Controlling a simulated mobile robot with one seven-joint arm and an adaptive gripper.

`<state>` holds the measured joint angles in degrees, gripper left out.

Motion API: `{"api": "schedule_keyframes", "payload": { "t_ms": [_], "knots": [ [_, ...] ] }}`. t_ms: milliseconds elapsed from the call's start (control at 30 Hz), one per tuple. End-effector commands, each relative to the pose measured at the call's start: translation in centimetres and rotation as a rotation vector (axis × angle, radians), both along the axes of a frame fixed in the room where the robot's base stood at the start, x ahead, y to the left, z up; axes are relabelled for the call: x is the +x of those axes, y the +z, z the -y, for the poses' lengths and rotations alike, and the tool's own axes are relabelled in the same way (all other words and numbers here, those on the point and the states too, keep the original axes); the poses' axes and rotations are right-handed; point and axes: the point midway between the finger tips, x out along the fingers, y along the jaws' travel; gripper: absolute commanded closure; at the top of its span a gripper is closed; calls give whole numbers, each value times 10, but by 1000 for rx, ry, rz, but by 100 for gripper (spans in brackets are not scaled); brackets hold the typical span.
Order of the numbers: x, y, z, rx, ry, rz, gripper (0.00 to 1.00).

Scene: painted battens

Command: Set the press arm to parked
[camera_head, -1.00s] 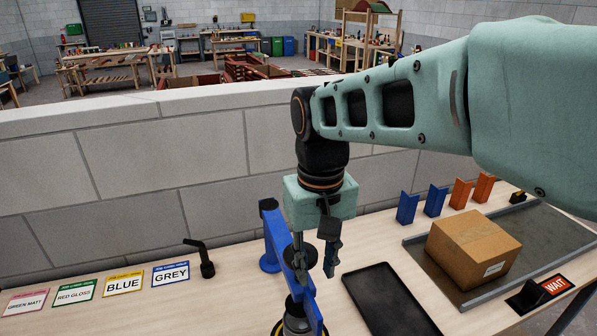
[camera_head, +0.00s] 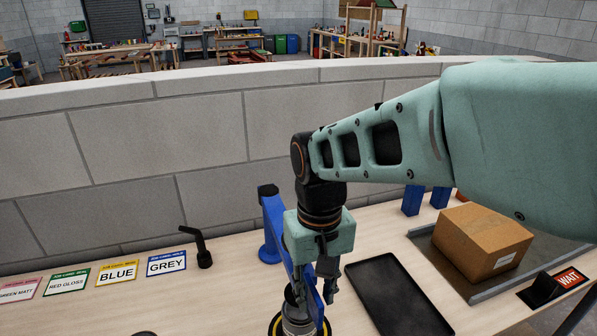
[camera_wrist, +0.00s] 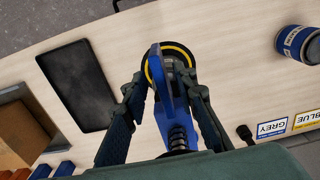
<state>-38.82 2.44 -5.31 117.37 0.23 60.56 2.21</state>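The blue press (camera_head: 272,228) stands on the bench, with its post at the back and its arm reaching forward over a round base ringed in yellow. The press arm also shows in the wrist view (camera_wrist: 168,85). My gripper (camera_head: 314,288) is low over the arm. In the wrist view my gripper (camera_wrist: 166,98) has one finger on each side of the blue arm, with visible gaps, so it is open. A dark spring-like coil shows near the arm's rear end. In the head view, my gripper hides part of the arm.
A black tray (camera_head: 392,298) lies right of the press, with a cardboard box (camera_head: 482,242) on a grey conveyor beyond. A black bent handle (camera_head: 199,247) and colour cards (camera_head: 117,272) are to the left. A blue-labelled can (camera_wrist: 295,42) shows in the wrist view. A block wall stands behind.

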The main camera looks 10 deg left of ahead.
Motion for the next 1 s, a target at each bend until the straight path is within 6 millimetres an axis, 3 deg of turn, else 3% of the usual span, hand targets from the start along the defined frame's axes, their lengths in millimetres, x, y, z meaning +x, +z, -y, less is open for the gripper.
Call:
{"api": "schedule_keyframes", "payload": {
  "t_ms": [300, 533, 1000],
  "knots": [
    [-2, 3, -5, 7, 15, 9, 75],
    [-2, 4, -6, 9, 17, 10, 100],
    [-1, 4, -5, 10, 21, 12, 100]
  ]
}}
